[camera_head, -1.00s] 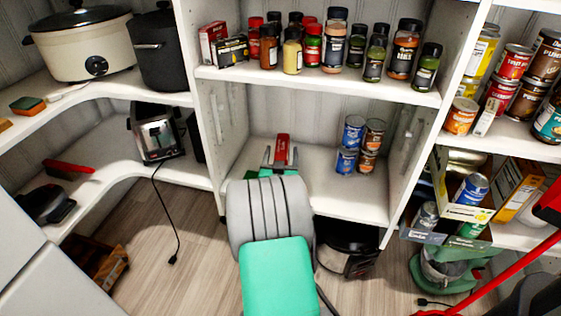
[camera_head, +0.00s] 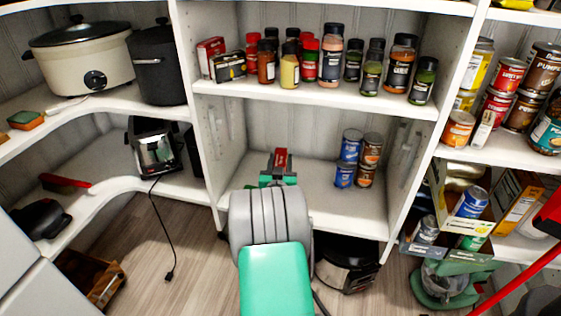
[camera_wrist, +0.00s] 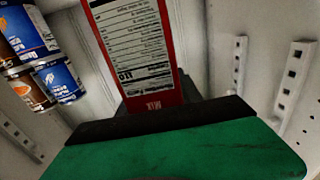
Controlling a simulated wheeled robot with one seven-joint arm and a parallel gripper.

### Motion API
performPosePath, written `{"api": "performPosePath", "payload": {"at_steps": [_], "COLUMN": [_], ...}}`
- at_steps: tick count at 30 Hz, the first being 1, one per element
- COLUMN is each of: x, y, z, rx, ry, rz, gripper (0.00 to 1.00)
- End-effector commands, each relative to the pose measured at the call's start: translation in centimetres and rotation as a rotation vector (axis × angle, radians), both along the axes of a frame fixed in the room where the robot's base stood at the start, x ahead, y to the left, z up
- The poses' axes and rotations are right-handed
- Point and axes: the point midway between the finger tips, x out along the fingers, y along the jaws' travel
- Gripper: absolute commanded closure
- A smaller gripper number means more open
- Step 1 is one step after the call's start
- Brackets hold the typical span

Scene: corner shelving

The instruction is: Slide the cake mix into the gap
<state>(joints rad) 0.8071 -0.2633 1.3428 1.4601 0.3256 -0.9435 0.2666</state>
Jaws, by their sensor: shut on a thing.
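The cake mix is a red box (camera_head: 281,157) with a white label panel. It stands over the lower middle shelf (camera_head: 325,207), left of the stacked cans. My gripper (camera_head: 279,175) is shut on it from the front. In the wrist view, the box (camera_wrist: 135,45) rises upright beyond the dark jaw and the green gripper body, its printed label facing me. Its lower end is hidden by my gripper, so I cannot tell whether it touches the shelf.
Blue and orange cans (camera_head: 358,158) are stacked on the same shelf to the right; they show at left in the wrist view (camera_wrist: 40,55). A row of spice jars (camera_head: 330,58) fills the shelf above. A small red box (camera_head: 210,56) stands at that row's left end. The lower shelf's left side is clear.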

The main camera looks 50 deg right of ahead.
Motion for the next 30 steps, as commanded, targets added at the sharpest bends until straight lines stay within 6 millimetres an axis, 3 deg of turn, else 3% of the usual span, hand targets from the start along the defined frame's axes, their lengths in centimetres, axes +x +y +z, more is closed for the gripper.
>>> {"api": "performPosePath", "payload": {"at_steps": [12, 30], "x": [-0.01, 0.45], "y": [0.00, 0.10], "z": [-0.01, -0.07], "rx": [0.000, 0.001], "ry": [0.000, 0.000], "rz": [0.000, 0.009], "gripper": [1.00, 1.00]}}
